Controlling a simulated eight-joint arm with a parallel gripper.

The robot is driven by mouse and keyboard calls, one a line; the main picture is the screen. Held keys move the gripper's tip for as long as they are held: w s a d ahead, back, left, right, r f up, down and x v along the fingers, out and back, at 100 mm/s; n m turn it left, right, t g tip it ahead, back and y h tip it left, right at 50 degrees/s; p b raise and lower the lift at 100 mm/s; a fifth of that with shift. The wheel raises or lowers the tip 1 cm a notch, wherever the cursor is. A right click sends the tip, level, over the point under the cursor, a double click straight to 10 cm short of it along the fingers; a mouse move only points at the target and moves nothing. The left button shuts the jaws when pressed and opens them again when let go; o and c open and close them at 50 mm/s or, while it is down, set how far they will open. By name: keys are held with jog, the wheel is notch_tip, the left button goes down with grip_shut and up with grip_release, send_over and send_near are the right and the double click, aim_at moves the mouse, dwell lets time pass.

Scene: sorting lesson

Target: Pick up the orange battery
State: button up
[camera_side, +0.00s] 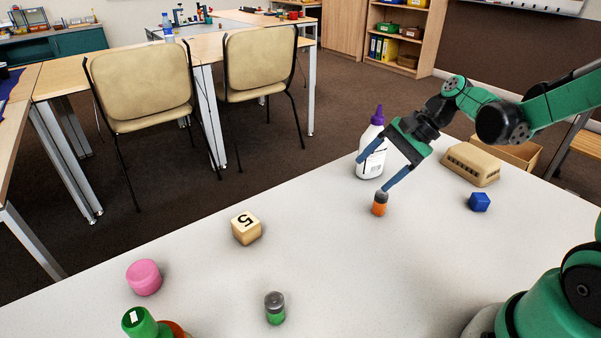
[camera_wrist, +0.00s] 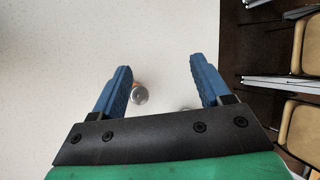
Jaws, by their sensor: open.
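The orange battery (camera_side: 380,208) stands upright on the white table, with a dark grey top. My gripper (camera_side: 374,174) is open, its two blue fingers spread wide and angled down. In the side view one fingertip appears just above the battery's top, and the other overlaps the white bottle. I cannot tell whether either touches. In the wrist view the battery (camera_wrist: 139,97) shows its round grey top beside the inner face of the left finger, between the two fingers (camera_wrist: 160,68) but off centre.
A white glue bottle (camera_side: 371,161) with a purple cap stands behind the gripper. A blue block (camera_side: 479,202) and a tan eraser-like block (camera_side: 471,165) lie to the right. A numbered cube (camera_side: 246,229), pink cylinder (camera_side: 144,278) and green battery (camera_side: 275,309) stand left, with clear table between.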

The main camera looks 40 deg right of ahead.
aim_at(385, 193)
jog(key=d+m+y, duration=0.1)
jog(key=d+f+m+y, duration=0.1)
jog(key=m, duration=0.1)
jog(key=d+f+m, duration=0.1)
jog(key=shift+w+d+f+t+y, duration=0.2)
jog(key=shift+w+d+t+y, duration=0.1)
jog(key=shift+y, duration=0.1)
jog(key=s+d+f+m+y, duration=0.1)
jog(key=m, duration=0.1)
jog(key=s+d+f+m+t+y, duration=0.1)
jog(key=d+f+m, duration=0.1)
jog(key=shift+s+d+y, duration=0.2)
jog(key=shift+y, duration=0.2)
jog(key=shift+f+m, duration=0.15)
jog(key=shift+m, duration=0.15)
jog(key=shift+t, duration=0.3)
jog(key=shift+x, duration=2.65)
jog(key=shift+s+a, duration=0.1)
grip_shut()
